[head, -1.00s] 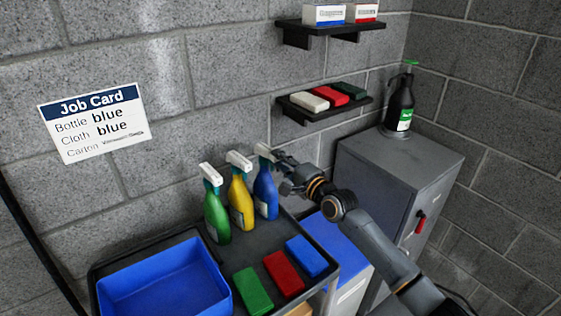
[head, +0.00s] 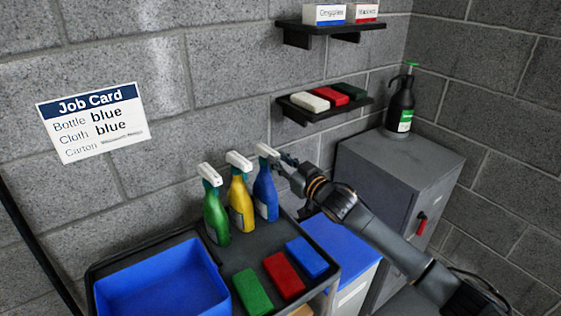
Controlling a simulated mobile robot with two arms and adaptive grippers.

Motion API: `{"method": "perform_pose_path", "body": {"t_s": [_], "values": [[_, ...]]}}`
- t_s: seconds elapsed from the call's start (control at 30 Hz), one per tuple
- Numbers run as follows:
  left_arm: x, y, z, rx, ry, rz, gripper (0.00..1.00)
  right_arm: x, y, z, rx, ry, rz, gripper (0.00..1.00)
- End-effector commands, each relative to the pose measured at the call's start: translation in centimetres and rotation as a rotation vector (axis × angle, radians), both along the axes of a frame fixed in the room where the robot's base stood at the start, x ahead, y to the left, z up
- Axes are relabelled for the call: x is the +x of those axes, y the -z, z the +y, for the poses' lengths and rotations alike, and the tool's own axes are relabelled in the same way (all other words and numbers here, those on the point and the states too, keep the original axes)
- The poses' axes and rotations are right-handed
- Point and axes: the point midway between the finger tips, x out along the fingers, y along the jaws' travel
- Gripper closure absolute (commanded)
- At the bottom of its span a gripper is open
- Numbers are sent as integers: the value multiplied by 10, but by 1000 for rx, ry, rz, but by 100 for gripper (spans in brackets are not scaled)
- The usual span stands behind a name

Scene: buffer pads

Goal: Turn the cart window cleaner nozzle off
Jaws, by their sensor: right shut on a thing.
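Three spray bottles stand upright in a row on the cart (head: 250,258): green (head: 216,218), yellow (head: 241,205) and blue (head: 265,195). Each has a white trigger head; their labels are too small to read. My right gripper (head: 281,163) reaches in from the right and is shut on the white nozzle (head: 266,151) of the blue bottle. The fingertips are small and dark here, so the exact grip and the nozzle's setting cannot be made out. My left gripper is not in view.
The cart also holds a blue bin (head: 165,285) and green, red and blue cloths (head: 284,276). A grey cabinet (head: 400,160) carries a dark pump bottle (head: 400,105). Wall shelves hold cartons (head: 324,14) and folded cloths (head: 310,99). A job card (head: 93,123) hangs left.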

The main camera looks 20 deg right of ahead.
Motion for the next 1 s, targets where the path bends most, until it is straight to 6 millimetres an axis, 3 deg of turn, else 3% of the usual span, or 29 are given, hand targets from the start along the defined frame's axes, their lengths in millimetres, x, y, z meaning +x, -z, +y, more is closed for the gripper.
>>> {"method": "perform_pose_path", "body": {"t_s": [0.03,0.1,0.13,0.47,1.0], "values": [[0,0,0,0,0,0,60,0,0,0,0,1,0,75],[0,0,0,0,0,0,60,0,0,0,2,1,1,61],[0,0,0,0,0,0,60,0,0,0,2,1,1,60],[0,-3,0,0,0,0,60,-3,0,-1,5,1,3,60],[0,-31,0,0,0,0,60,-52,-1,-21,6,0,4,60]]}}
